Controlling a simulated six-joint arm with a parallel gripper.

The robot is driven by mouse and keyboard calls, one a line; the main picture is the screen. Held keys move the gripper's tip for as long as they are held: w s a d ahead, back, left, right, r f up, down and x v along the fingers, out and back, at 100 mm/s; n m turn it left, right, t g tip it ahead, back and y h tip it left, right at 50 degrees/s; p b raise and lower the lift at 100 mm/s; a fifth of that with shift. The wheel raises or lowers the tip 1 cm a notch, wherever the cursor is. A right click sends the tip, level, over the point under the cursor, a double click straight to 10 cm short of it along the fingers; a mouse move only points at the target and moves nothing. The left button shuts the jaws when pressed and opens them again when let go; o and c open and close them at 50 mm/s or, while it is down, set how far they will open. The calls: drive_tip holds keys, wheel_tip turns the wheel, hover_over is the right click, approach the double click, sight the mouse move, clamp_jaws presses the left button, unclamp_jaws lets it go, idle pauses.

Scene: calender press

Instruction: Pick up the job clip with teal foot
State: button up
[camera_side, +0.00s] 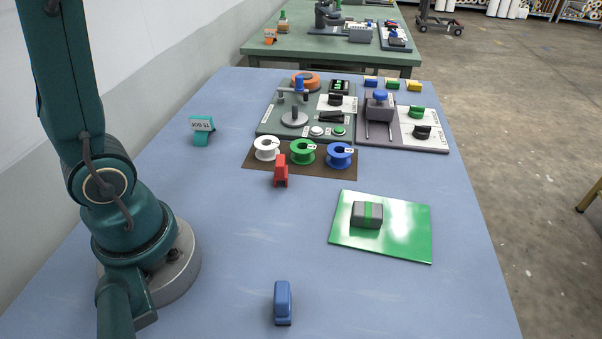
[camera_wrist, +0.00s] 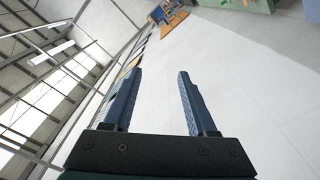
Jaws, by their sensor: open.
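The job clip with teal foot (camera_side: 202,130) stands on the blue table at the far left, near the wall-side edge. It has a white label plate on top, with small lettering, and a teal foot below. My gripper (camera_wrist: 158,75) shows only in the wrist view. Its two dark fingers are apart with nothing between them. The wrist camera looks at the wall and the roof beams, so the clip is not in that view. In the side view my gripper is out of frame.
A red clip (camera_side: 281,171) stands by a brown mat (camera_side: 256,165) with white, green and blue spools. Control panels (camera_side: 268,122) stand behind. A green plate (camera_side: 400,247) carries a grey block (camera_side: 357,216). A blue object (camera_side: 283,303) is at the front. The table between my base and the teal-footed clip is clear.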

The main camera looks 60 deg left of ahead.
drive_tip(key=s+a+f+n+g+y, duration=0.1)
drive_tip(key=a+f+n+g+y, duration=0.1)
drive_tip(key=a+f+n+g, duration=0.4)
drive_tip(key=n+g+h, duration=0.4)
drive_tip(key=g+h, duration=0.3)
drive_tip(key=g, duration=1)
approach(203, 117)
drive_tip(key=x, duration=0.5)
drive_tip(key=shift+s+a+f, duration=0.15)
drive_tip(key=shift+s, duration=0.15)
drive_tip(key=shift+x, duration=2.6)
drive_tip(key=shift+c, duration=0.3)
clamp_jaws()
